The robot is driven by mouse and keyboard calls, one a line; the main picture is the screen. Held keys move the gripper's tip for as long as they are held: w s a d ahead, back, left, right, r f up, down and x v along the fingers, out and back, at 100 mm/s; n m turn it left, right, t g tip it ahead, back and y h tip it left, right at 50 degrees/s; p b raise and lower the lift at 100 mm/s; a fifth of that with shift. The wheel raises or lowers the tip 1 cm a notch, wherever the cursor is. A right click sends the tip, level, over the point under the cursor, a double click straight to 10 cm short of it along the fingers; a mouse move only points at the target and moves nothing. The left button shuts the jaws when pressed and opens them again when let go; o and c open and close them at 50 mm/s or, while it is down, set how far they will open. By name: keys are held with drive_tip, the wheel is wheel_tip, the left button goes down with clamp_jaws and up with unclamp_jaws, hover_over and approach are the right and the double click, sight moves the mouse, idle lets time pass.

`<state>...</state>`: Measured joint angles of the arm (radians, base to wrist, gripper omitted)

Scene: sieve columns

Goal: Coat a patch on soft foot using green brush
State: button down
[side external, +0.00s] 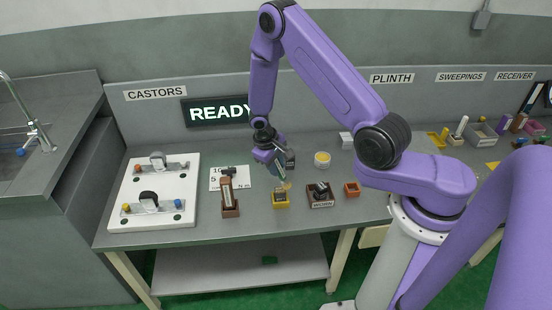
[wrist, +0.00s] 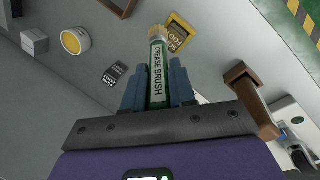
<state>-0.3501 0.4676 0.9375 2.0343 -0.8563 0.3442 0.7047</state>
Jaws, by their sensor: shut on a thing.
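My gripper (wrist: 158,85) is shut on the grease brush (wrist: 156,72), which has a green label and pale bristles pointing away from the jaws. In the side view my gripper (side external: 278,170) holds the brush tilted, with its bristles (side external: 286,186) just above or beside a small yellow block (side external: 281,203). The yellow block (wrist: 180,32) also shows near the bristles in the wrist view, with dark lettering that I read only in part. I cannot tell whether bristles and block touch. I cannot say for certain which thing is the soft foot.
A tub with yellow contents (side external: 322,159) stands behind, with a white block (side external: 346,140) beyond it. A brown stand (side external: 229,208) is left of the yellow block; a brown labelled box (side external: 320,200) and an orange box (side external: 352,189) are right. A white castor board (side external: 125,215) lies far left.

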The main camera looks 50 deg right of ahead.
drive_tip(key=shift+w+a+f, duration=0.2)
drive_tip(key=shift+f, duration=0.3)
drive_tip(key=shift+s+d+r, duration=0.15)
drive_tip(key=shift+s+d, duration=0.05)
drive_tip(key=shift+s, duration=0.05)
drive_tip(key=shift+r, duration=3.95)
drive_tip(key=shift+f, duration=0.4)
drive_tip(key=shift+r, duration=0.1)
